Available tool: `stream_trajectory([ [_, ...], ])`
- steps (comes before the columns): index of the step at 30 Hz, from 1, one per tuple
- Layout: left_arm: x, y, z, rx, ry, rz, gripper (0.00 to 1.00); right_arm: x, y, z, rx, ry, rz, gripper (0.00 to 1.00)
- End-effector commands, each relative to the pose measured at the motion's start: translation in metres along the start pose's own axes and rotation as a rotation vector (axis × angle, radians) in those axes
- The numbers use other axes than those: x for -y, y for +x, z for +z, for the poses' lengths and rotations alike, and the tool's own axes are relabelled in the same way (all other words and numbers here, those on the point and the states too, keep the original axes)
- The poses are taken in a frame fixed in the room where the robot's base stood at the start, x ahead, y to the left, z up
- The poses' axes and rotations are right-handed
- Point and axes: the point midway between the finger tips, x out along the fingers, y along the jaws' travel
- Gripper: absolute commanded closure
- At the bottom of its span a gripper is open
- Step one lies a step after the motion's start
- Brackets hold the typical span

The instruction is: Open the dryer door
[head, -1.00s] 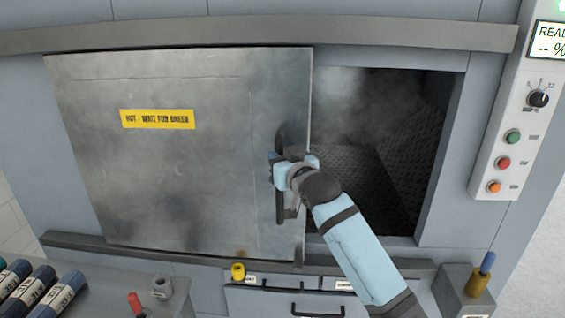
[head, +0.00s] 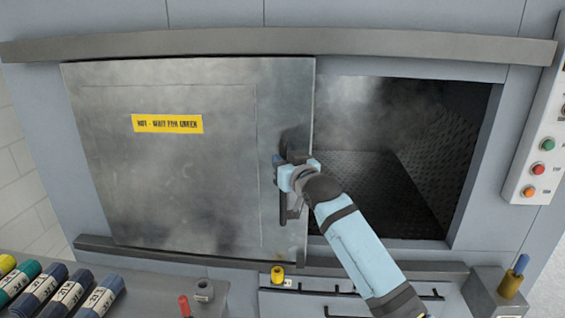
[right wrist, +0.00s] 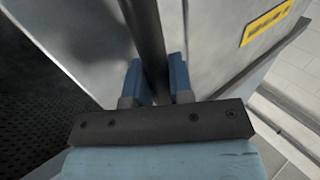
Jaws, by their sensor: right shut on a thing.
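The dryer door (head: 190,175) is a grey metal sliding panel with a yellow warning label (head: 167,124). It stands partly open, slid to the left, and the dark perforated chamber (head: 395,155) shows at its right. The dark vertical door handle (head: 283,207) is near the door's right edge. My right gripper (head: 281,172) is at the handle, partly hiding it. In the right wrist view, my right gripper's blue fingers (right wrist: 160,82) are on both sides of the dark handle bar (right wrist: 147,35), shut on it. My left gripper is not in view.
A control panel (head: 545,150) with coloured buttons is at the right. Top and bottom rails (head: 280,41) frame the door. Labelled rolls (head: 68,292) lie at the lower left. A yellow object (head: 277,273) and drawers (head: 345,300) are below. Hazy vapour hangs at the opening.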

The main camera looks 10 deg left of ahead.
Motion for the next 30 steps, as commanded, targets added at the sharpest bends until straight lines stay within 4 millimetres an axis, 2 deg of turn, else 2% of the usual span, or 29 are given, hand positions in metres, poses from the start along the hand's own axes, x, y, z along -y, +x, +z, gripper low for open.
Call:
stream_trajectory([
  [13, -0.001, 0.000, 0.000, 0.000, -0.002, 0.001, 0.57, 0.000, 0.000, 0.000, 0.000, 0.000, 0.000, 1.00],
  [14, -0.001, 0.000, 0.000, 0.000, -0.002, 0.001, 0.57, 0.000, 0.000, 0.000, 0.000, 0.000, 0.000, 0.77],
  [17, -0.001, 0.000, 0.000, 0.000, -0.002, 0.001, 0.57, 0.000, 0.000, 0.000, 0.000, 0.000, 0.001, 0.55],
  [26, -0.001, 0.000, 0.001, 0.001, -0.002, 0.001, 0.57, -0.001, -0.001, 0.000, 0.000, 0.000, 0.001, 0.55],
  [30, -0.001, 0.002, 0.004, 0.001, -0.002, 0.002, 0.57, -0.001, -0.013, 0.002, -0.001, 0.000, 0.001, 0.55],
])
